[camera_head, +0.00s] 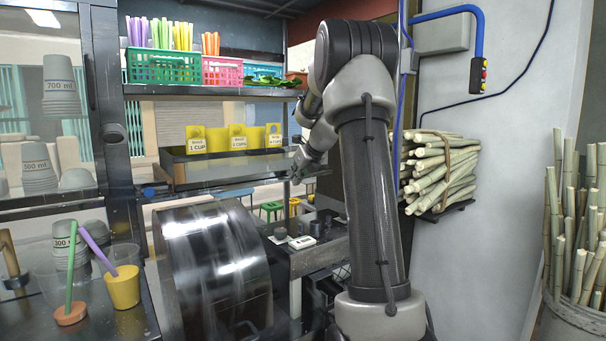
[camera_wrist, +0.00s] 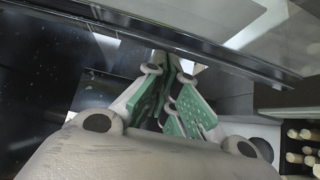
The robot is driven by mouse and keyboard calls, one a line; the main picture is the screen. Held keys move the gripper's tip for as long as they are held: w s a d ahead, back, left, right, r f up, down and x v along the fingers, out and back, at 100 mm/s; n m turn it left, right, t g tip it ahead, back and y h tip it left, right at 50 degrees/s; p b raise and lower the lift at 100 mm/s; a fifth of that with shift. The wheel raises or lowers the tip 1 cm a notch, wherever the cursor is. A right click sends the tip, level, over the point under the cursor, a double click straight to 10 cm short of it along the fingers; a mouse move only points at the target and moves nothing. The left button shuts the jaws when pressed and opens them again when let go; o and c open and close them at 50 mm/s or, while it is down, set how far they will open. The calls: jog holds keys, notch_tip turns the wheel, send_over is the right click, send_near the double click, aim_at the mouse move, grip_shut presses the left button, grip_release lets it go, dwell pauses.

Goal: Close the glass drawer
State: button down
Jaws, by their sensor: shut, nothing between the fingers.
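What looks like the glass drawer (camera_head: 222,182) is a dark-framed, shallow tray-like unit under the shelf, left of my arm. In the wrist view a dark frame bar (camera_wrist: 225,62) with a clear pane (camera_wrist: 270,40) beside it runs diagonally across the top; it seems to be part of the drawer. My gripper (camera_head: 296,174) is at the drawer's right end, partly hidden by my arm. In the wrist view my gripper (camera_wrist: 168,68) has its green-padded fingers together and empty, tips close to the bar. I cannot tell whether they touch it.
Green (camera_head: 163,68) and pink (camera_head: 222,72) baskets stand on the shelf above. A large metal drum (camera_head: 212,265) is below the drawer. A glass cabinet (camera_head: 45,110) with cups is at left. Sugarcane bundles (camera_head: 440,172) hang on the right wall. A yellow cup (camera_head: 123,288) stands at lower left.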

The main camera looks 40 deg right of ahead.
aim_at(288, 177)
jog(key=shift+w, duration=0.85)
jog(key=shift+w, duration=0.45)
jog(key=shift+w+r, duration=0.1)
jog(key=shift+w, duration=0.25)
jog(key=shift+r, duration=0.15)
